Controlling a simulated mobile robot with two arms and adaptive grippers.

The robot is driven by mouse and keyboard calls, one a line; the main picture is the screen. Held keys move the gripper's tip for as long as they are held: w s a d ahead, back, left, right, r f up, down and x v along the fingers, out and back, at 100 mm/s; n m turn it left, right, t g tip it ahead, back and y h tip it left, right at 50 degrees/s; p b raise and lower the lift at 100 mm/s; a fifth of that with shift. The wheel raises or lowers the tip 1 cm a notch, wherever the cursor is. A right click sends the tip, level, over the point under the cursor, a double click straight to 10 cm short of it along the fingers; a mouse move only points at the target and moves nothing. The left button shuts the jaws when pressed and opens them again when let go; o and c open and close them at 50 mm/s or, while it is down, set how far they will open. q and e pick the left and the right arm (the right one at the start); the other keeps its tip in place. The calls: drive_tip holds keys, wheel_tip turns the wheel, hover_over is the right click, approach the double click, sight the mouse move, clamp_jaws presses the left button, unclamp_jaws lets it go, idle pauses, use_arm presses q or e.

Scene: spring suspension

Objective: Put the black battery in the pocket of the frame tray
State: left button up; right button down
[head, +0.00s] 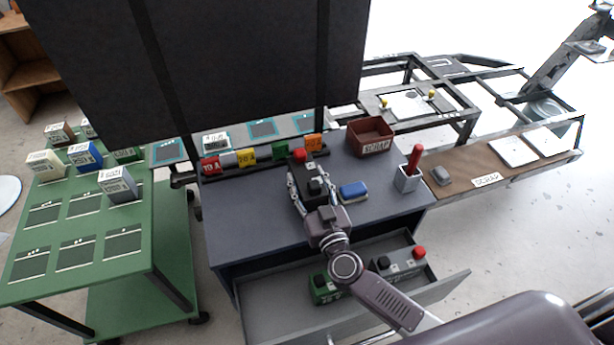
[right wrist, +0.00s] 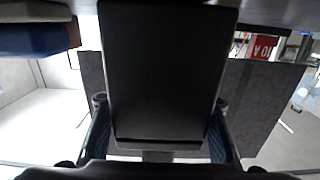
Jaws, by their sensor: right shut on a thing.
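My right gripper (head: 306,184) is shut on the black battery (head: 300,168), above the dark blue bench top (head: 230,222). The battery has a red and a black terminal cap. In the right wrist view the battery (right wrist: 170,70) fills the middle between the fingers, its dark face towards the camera. The metal frame (head: 472,118) stands beyond the bench at the right. A dark plate with a pale outline (head: 447,66) lies on its far part; I cannot tell whether this is the tray's pocket. My left gripper is not in view.
The drawer (head: 262,308) is open, with a green battery (head: 322,288) and a grey one (head: 402,264) inside. A scrap bin (head: 370,138), blue sponge (head: 354,191) and grey cup (head: 406,182) stand on the bench. A large dark panel (head: 245,60) blocks the view behind.

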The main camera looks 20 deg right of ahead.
drive_tip(key=shift+w+r, duration=0.1)
drive_tip(key=shift+r, duration=0.2)
drive_tip(key=c, duration=1.3)
unclamp_jaws()
drive_tip(key=shift+f, duration=0.45)
drive_tip(key=o, duration=0.3)
drive_tip(key=shift+s, duration=0.25)
drive_tip(key=shift+r, duration=0.1)
